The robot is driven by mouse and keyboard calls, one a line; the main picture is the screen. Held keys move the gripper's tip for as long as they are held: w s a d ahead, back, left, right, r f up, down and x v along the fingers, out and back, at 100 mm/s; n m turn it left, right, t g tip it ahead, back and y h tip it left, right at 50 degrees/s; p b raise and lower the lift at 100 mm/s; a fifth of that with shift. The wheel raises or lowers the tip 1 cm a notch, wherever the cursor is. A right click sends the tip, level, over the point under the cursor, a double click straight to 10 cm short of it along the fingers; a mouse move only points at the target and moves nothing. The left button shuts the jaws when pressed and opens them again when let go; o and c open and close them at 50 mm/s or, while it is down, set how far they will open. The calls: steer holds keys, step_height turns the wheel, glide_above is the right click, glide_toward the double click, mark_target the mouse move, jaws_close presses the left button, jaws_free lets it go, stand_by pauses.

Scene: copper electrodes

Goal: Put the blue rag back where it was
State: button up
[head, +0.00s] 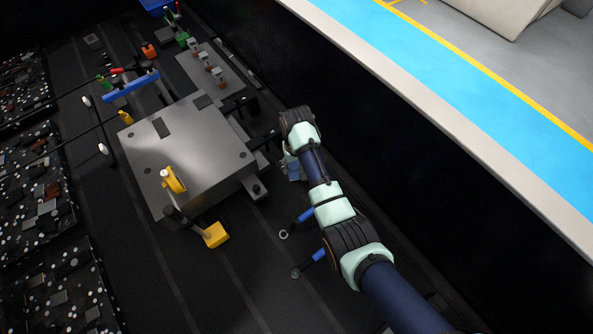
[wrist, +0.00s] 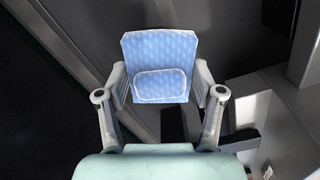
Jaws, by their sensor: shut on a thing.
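The blue rag (wrist: 158,52) is a light blue patterned cloth, seen folded in the wrist view. My gripper (wrist: 160,84) is shut on it, with one finger at each side of the cloth. In the head view the rag (head: 294,172) is a small blue patch beneath my wrist, partly hidden by the arm. There my gripper (head: 288,160) hangs to the right of the grey metal block, near its right side. I cannot tell whether the rag touches the surface below.
A large grey metal block (head: 200,150) with a yellow part (head: 173,180) on top stands left of my gripper. A yellow-based tool (head: 215,235) stands in front of it. Two blue-handled tools (head: 305,216) lie near my arm. Dark bench (head: 250,290) is clear at front.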

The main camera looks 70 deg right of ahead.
mark_target(296, 171)
step_height(296, 171, down, 4)
steer(key=shift+f+b, duration=0.1)
steer(key=shift+b, duration=0.25)
steer(key=shift+f, duration=0.1)
steer(key=o, duration=1.2)
step_height(296, 171, up, 12)
steer(key=shift+r+p, duration=0.2)
steer(key=shift+p, duration=0.75)
